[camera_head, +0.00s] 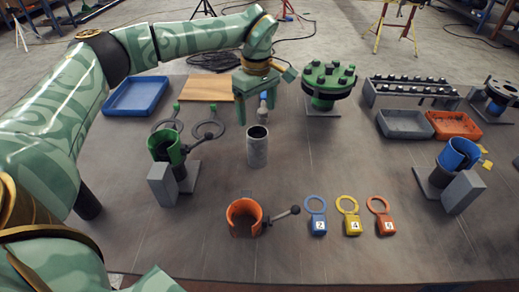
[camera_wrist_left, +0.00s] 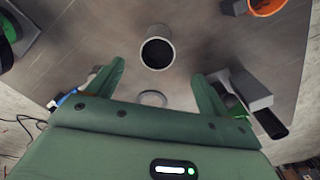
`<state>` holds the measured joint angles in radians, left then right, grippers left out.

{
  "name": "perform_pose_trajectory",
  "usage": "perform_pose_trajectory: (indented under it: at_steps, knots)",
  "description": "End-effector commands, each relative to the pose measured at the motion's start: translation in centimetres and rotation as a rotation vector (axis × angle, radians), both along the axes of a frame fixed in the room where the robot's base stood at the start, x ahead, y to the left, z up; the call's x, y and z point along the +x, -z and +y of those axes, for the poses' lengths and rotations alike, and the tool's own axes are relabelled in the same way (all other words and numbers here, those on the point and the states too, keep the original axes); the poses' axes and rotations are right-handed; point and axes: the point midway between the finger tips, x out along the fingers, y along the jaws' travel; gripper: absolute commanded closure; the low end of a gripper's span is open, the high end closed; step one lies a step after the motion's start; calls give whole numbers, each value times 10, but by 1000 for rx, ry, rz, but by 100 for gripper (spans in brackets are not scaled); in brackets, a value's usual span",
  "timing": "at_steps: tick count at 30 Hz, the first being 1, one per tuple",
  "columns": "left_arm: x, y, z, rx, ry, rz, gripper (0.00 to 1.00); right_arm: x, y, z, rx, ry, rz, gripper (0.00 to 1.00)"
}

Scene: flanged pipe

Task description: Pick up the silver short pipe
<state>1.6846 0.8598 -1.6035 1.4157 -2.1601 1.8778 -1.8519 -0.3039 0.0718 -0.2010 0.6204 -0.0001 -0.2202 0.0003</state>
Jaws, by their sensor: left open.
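The silver short pipe (camera_head: 257,147) stands upright on the table near its middle in the head view. In the left wrist view its open top (camera_wrist_left: 157,52) shows ahead of the fingers. My left gripper (camera_head: 254,118) is open, and its fingers point down, above and behind the pipe in the head view. In the left wrist view the left gripper (camera_wrist_left: 160,75) has its two fingers wide apart with nothing between them. The pipe is apart from the fingers. My right gripper is not in view.
A green clamp (camera_head: 166,146) stands left of the pipe and an orange clamp (camera_head: 244,215) in front. A green flange (camera_head: 326,84) with bolts stands behind right. A blue clamp (camera_head: 457,157) is at far right. Blue, yellow and orange tags (camera_head: 347,205) lie front right.

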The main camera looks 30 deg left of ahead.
Motion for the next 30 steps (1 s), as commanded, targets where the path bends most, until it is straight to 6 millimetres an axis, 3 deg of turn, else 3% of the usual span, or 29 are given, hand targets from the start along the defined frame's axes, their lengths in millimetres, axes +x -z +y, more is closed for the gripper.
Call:
perform_pose_trajectory:
  at_steps: [1, 7, 14, 24, 30]
  knots:
    - [0, 20, 0, 0, -1, 7, 21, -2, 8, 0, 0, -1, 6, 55]
    - [0, 61, 0, -1, -2, 5, 21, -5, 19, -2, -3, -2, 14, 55]
    - [1, 76, 1, -1, -2, 2, 21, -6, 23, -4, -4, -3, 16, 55]
    - [4, 125, 5, -1, -3, 4, 21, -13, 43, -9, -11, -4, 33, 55]
    - [4, 123, 5, 0, -3, 0, 21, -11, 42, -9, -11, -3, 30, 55]
